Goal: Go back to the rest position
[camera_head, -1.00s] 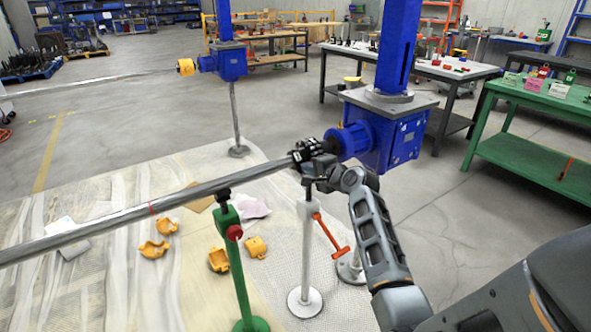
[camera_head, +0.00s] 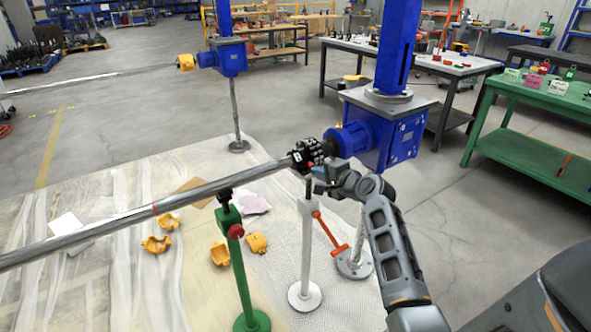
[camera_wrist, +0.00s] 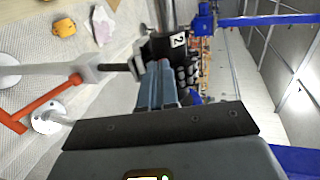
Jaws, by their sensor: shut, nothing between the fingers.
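My gripper (camera_head: 318,183) is at the black coupling (camera_head: 308,155) on the right end of the long steel shaft, just below and to its right. In the wrist view, my gripper's fingers (camera_wrist: 158,85) are together with nothing seen between them. The coupling (camera_wrist: 168,48), marked with a 2, is just beyond the fingertips. I cannot tell whether they touch. The blue screw jack gearbox (camera_head: 385,135) stands to the right of the coupling, on its motor-side axis.
A white stand (camera_head: 306,250) with an orange handle (camera_head: 330,232) and a green stand (camera_head: 238,265) are close below the shaft (camera_head: 160,208). Yellow coupling covers (camera_head: 220,254) lie on the floor sheet. A green table (camera_head: 535,170) stands at the right, with open floor between.

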